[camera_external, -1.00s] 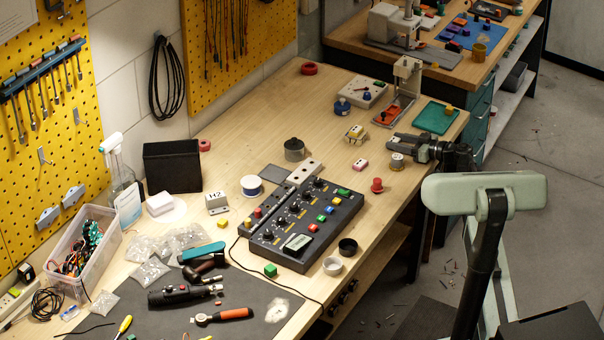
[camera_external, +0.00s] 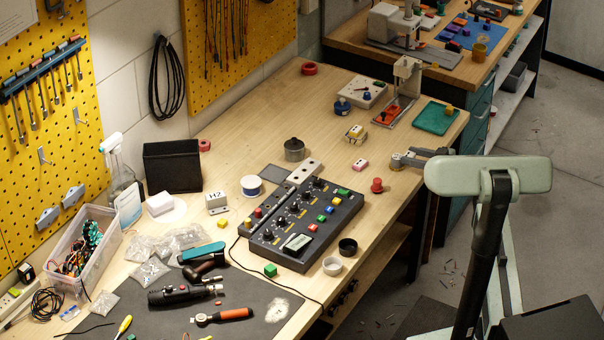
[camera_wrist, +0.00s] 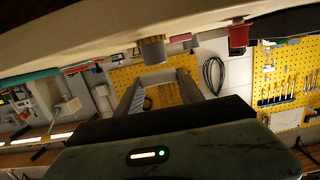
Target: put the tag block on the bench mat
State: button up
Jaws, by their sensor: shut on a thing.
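A small white block lettered "HZ" (camera_external: 217,203), which looks like the tag block, stands on the bench left of the black control box. The dark grey bench mat (camera_external: 250,290) covers the near end, with tools on it. My gripper (camera_external: 397,160) is low over the right edge of the bench, well to the right of the white block. In the wrist view, which is upside down, a grey cylinder (camera_wrist: 152,50) is at the fingertips. My gripper seems shut on this cylinder; the exact contact is unclear.
A red knob (camera_external: 377,185) and a pink block (camera_external: 360,165) stand close left of my gripper. The control box (camera_external: 300,225) fills the middle. A green mat (camera_external: 437,117) lies behind my gripper. The wood at the back left is mostly clear.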

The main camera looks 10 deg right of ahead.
jog(key=shift+s+r, duration=0.1)
jog(key=shift+s, duration=0.8)
